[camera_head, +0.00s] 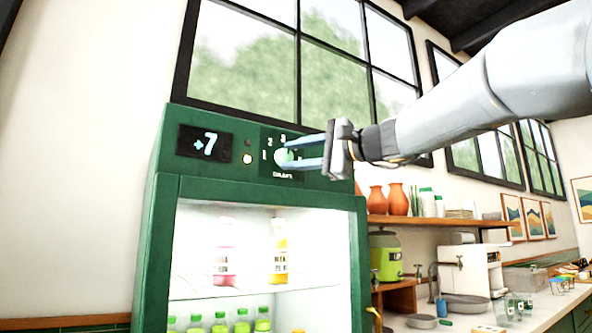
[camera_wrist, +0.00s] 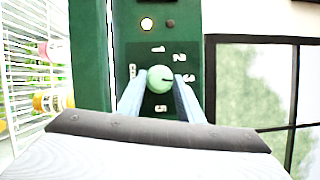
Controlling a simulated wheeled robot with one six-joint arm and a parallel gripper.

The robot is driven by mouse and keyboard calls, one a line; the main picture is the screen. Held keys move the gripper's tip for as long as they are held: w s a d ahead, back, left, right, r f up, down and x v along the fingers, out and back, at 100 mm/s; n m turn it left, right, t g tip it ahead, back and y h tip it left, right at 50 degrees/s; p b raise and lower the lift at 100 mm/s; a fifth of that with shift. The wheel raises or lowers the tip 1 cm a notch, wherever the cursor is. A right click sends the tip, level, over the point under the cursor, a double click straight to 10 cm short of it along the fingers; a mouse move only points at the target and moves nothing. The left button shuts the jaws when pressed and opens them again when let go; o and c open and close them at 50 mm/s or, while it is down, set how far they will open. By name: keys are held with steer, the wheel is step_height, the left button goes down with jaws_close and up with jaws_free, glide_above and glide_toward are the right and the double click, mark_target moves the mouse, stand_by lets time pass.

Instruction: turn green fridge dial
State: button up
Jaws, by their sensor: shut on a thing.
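The green fridge dial (camera_head: 281,156) is a round pale green knob on a dark plate at the top front of the green fridge (camera_head: 150,215). My gripper (camera_head: 288,152) reaches in from the right, its two blue fingers at the dial. In the wrist view the dial (camera_wrist: 159,77) sits between the fingertips (camera_wrist: 160,84), and the gripper is shut on it. Numbers ring the dial. A dark mark on its face points right in the wrist view, towards the 3. The fingers hide part of the dial in the head view.
A display (camera_head: 204,143) left of the dial reads +7, with small round buttons (camera_head: 248,158) beside it. Bottles (camera_head: 225,252) stand inside the lit fridge. A shelf with orange vases (camera_head: 398,199) and a counter lie to the right. A window is behind.

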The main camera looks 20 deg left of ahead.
steer(key=m+b, duration=0.1)
steer(key=m+t+b, duration=0.1)
steer(key=m+b, duration=0.1)
steer(key=m+y+b, duration=0.1)
steer(key=shift+a+f+m, duration=0.1)
steer(key=shift+f+m, duration=0.2)
steer(key=shift+f, duration=0.05)
steer(key=shift+s+m+t+b, duration=0.1)
steer(key=shift+m+t+b, duration=0.8)
steer(key=shift+m+b, duration=0.55)
steer(key=shift+r, duration=0.1)
steer(key=o, duration=1.1)
steer(key=shift+c, duration=0.2)
steer(key=b+v, duration=0.1)
steer(key=v, duration=0.6)
steer(key=shift+d+f, duration=0.2)
steer(key=shift+d, duration=0.1)
steer(key=shift+s, duration=0.15)
